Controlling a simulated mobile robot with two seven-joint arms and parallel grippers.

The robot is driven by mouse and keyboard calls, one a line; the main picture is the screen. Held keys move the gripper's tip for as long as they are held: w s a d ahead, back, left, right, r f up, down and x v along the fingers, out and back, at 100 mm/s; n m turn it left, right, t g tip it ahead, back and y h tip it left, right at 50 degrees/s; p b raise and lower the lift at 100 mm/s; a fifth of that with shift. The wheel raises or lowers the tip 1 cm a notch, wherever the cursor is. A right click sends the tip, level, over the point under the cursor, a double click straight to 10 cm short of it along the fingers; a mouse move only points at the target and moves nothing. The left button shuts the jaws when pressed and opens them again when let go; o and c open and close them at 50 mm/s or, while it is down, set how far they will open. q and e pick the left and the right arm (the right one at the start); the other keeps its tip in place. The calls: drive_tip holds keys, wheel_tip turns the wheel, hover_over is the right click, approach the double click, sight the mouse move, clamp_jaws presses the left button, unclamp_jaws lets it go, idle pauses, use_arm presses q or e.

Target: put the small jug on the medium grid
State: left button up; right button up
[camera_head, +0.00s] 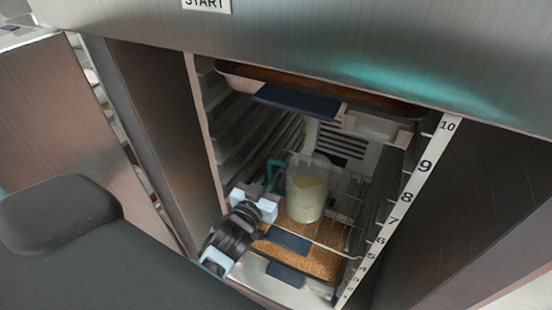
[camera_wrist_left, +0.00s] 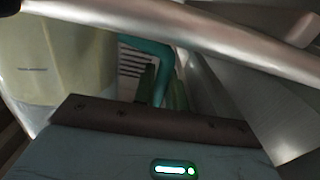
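The small jug (camera_head: 306,195) is clear, with pale yellow contents and a teal handle (camera_head: 270,175). It stands upright inside the open cabinet, at a wire grid (camera_head: 342,210); I cannot tell whether its base touches the wires. My left gripper (camera_head: 264,192) is at the handle side of the jug. In the left wrist view the jug (camera_wrist_left: 60,60) fills the left side, and its handle (camera_wrist_left: 160,75) runs down behind the gripper body. The fingertips are mostly hidden, so their grip on the handle is unclear. My right gripper is not in view.
A tray of brown grains (camera_head: 318,262) with a dark blue front tab lies below the grid. Another tray (camera_head: 300,102) with a blue tab is above the jug. A numbered strip (camera_head: 408,198) runs along the right frame. Side rails and walls leave little room.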

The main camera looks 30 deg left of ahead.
use_arm(q)
drive_tip(key=o, duration=0.4)
drive_tip(key=shift+r, duration=0.2)
drive_tip(key=shift+s+d, duration=0.15)
drive_tip(key=shift+s, duration=0.05)
drive_tip(key=s, duration=0.8)
drive_tip(key=s+b, duration=0.1)
drive_tip(key=s, duration=0.3)
drive_tip(key=shift+d+r, duration=0.1)
drive_tip(key=shift+d, duration=0.2)
